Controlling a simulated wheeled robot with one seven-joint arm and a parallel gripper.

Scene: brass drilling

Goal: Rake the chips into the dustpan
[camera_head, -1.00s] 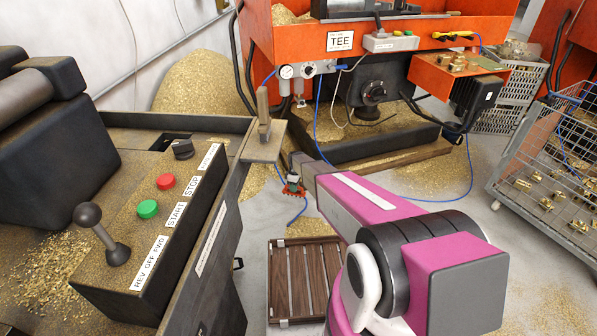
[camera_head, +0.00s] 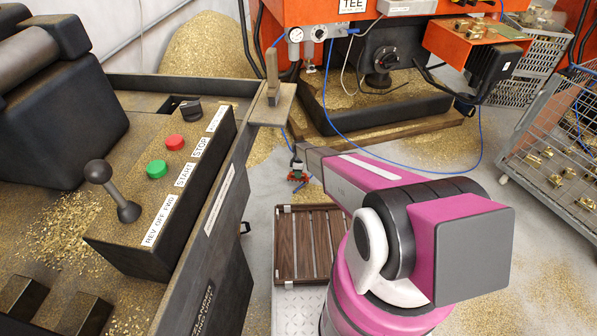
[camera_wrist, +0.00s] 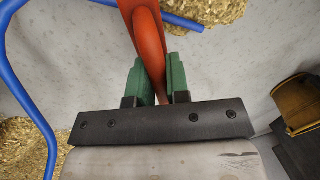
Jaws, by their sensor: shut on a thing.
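My gripper (camera_wrist: 157,82) is shut on a red-orange curved handle (camera_wrist: 149,45), held between its green fingers in the wrist view. The far end of the handled thing runs out of the top of that view. In the head view my gripper (camera_head: 299,172) is small, low over the floor beyond the wooden slats, with bits of red at it. Golden chips lie in a heap (camera_head: 213,50) by the back wall and loose on the floor. In the wrist view chips show at the top (camera_wrist: 205,8) and lower left. I cannot make out a dustpan for certain.
A yellow-brown and black object (camera_wrist: 300,103) lies at the right of the wrist view. A blue hose (camera_wrist: 28,75) curves at its left. The control bench (camera_head: 215,235) stands left, the orange machine (camera_head: 325,12) behind, a wire cage trolley (camera_head: 545,165) right. A slatted wooden board (camera_head: 309,240) lies on the floor.

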